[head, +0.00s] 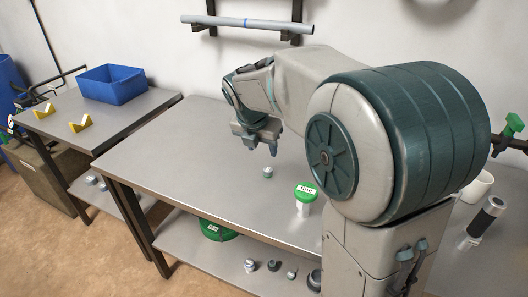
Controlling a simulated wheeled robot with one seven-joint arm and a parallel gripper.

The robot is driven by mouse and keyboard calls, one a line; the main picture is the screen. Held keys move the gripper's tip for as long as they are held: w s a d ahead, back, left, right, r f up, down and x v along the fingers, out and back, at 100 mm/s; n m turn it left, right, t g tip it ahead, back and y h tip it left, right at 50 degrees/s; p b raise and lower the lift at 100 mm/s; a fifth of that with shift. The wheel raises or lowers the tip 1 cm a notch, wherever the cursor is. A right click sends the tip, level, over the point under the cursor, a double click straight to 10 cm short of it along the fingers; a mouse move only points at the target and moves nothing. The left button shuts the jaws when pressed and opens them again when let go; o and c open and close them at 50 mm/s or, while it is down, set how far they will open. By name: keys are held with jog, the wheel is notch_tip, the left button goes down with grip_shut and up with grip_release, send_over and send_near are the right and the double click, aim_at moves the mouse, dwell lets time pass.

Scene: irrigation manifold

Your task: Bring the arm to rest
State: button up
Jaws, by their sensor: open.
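My gripper (256,145) hangs over the grey workbench (185,185), pointing down, with its fingers apart and nothing seen between them. A small grey-blue fitting (267,172) stands on the bench just below and to the right of the fingertips, apart from them. My arm reaches across the right side of the view and hides part of the bench and the wall behind it.
A green-lidded container (305,192) stands right of the fitting. A white cup (478,186) and a dark-and-silver cylinder (486,218) are at the right. A grey pipe (246,23) lies on wall brackets. A blue bin (113,84) and yellow holders (80,123) sit on the left table. The bench's left part is clear.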

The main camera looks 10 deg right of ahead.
jog(key=shift+s+r, duration=0.15)
jog(key=shift+r, duration=0.2)
